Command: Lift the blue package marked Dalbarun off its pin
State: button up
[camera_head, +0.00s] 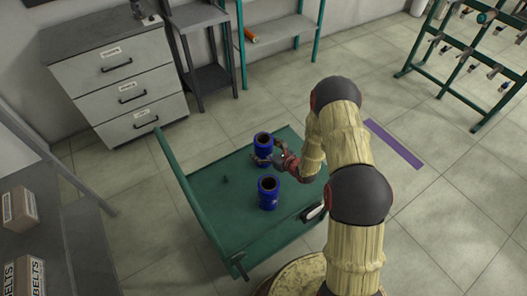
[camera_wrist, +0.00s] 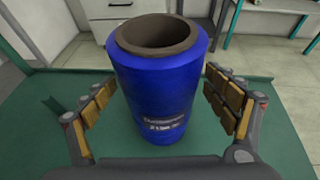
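A blue package (camera_head: 263,151), a cylinder with a hollow brown core, stands upright at the back of the green cart (camera_head: 208,206). It fills the middle of the wrist view (camera_wrist: 158,85), with a dark label too blurred to read surely. My gripper (camera_head: 269,158) reaches it from the right in the head view. The gripper is open, with a padded finger on each side of the package and a visible gap at both sides. A second blue package (camera_head: 268,194) stands nearer the front of the cart. Any pins under the packages are hidden.
A short bare pin (camera_head: 225,179) stands left of the packages on the cart. The cart has a raised green rail (camera_head: 188,190) along its left side.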

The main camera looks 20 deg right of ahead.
jog(key=shift+c, duration=1.2)
jog(key=c, duration=1.1)
jog(key=shift+c, duration=0.4)
notch_tip(320, 180, up, 10)
jog(key=p, duration=0.3)
